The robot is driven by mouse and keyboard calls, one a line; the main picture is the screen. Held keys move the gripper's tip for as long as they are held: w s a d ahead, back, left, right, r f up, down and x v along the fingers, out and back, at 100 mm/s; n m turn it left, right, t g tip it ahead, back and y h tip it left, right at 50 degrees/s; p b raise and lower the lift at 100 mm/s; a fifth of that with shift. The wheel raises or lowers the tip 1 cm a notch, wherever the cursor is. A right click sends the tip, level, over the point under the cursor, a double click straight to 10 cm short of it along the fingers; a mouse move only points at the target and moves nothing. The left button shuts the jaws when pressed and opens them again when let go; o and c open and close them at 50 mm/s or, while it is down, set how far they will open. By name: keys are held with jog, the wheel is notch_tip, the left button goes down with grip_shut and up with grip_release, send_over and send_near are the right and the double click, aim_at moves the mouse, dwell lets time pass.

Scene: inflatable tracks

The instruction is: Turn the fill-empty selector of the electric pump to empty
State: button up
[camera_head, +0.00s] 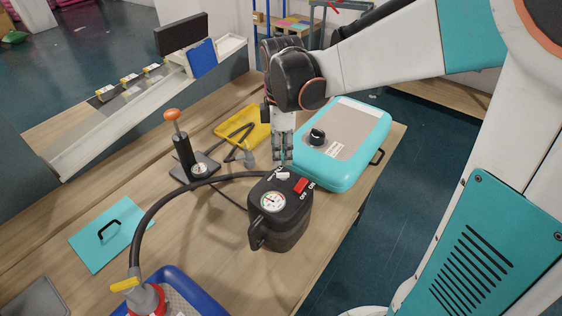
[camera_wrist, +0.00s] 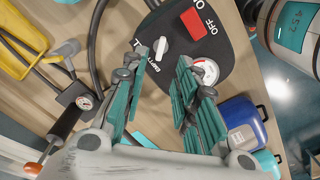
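The electric pump (camera_head: 287,224) is a black box on the wooden table, with a round gauge (camera_head: 272,202) and a red OFF/ON switch (camera_head: 301,185). Its white selector knob (camera_wrist: 160,46) shows in the wrist view beside partly hidden lettering that seems to read EMPTY. The knob also shows small in the head view (camera_head: 283,176), just below my fingertips. My gripper (camera_wrist: 161,66) is open, its teal fingers apart on either side of the knob. In the head view my gripper (camera_head: 283,158) points down over the pump's far edge. I cannot tell whether a finger touches the knob.
A teal case (camera_head: 345,142) stands close right of the pump. A hand pump (camera_head: 184,155) with an orange handle and a yellow tray (camera_head: 243,127) lie to the left. A black hose (camera_head: 160,207) runs from the pump toward a blue bin (camera_head: 203,300) at the front.

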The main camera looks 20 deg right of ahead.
notch_tip(320, 180, up, 5)
jog(key=shift+s+f, duration=0.1)
dwell(0.4)
jog(key=s+f+m+t+b, duration=0.3)
jog(key=s+m, duration=0.4)
jog(key=s+f+m+t+b, duration=0.2)
jog(key=s+m+t+b, duration=0.2)
jog(key=s+m, duration=0.3)
jog(key=shift+s+d+f+m+b, duration=0.15)
jog(key=shift+d+f+m+b, duration=0.15)
jog(key=shift+f+m, duration=0.15)
